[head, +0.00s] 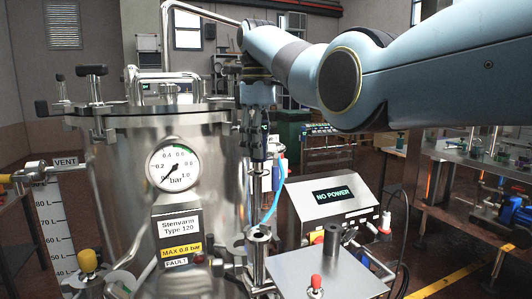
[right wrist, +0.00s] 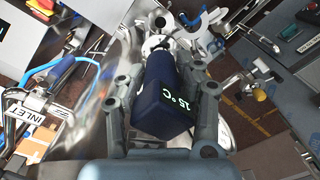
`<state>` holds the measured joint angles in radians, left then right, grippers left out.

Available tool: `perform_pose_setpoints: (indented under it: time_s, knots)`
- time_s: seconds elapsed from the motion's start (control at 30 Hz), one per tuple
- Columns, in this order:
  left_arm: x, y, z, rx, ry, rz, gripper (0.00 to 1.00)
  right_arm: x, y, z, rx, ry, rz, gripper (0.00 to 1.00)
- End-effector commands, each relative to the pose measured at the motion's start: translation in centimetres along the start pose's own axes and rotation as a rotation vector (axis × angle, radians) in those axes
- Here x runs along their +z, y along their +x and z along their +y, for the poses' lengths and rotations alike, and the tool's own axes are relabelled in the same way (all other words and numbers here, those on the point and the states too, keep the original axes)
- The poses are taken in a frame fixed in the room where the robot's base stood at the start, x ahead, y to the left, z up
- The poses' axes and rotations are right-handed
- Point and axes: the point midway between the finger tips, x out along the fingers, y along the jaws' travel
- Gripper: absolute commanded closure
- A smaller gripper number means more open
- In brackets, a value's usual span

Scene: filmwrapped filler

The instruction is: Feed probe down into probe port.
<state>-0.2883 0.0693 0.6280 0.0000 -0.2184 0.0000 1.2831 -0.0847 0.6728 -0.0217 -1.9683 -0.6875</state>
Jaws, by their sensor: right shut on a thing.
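My right gripper (head: 259,150) points down beside the steel tank, shut on the probe (head: 260,167). In the right wrist view the probe's dark blue head (right wrist: 165,95) sits between the two fingers (right wrist: 162,108), and its display reads 15 °C. A pale metal part shows beyond the head. An upright metal tube, which looks like the probe port (head: 258,246), stands below the gripper at the tank's right side. The probe appears above the tube and apart from it; its lower tip is hard to make out. My left gripper is not in view.
The steel tank (head: 133,190) with a pressure gauge (head: 173,167) stands close on the left. A blue hose (head: 276,200) hangs just right of the probe. A box reading NO POWER (head: 334,197) and a metal-topped stand (head: 305,275) are to the right.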

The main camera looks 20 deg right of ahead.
Motion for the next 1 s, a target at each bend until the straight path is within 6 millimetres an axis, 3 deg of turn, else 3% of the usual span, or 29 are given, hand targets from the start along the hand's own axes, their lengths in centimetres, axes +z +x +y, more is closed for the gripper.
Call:
perform_pose_setpoints:
  time_s: [0.3,1.0]
  knots:
    - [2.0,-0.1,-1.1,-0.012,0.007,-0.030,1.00,0.0,0.0,0.0,0.000,-0.001,0.000,1.00]
    - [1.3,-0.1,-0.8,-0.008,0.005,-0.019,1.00,0.0,3.7,0.1,-0.001,-0.001,0.000,1.00]
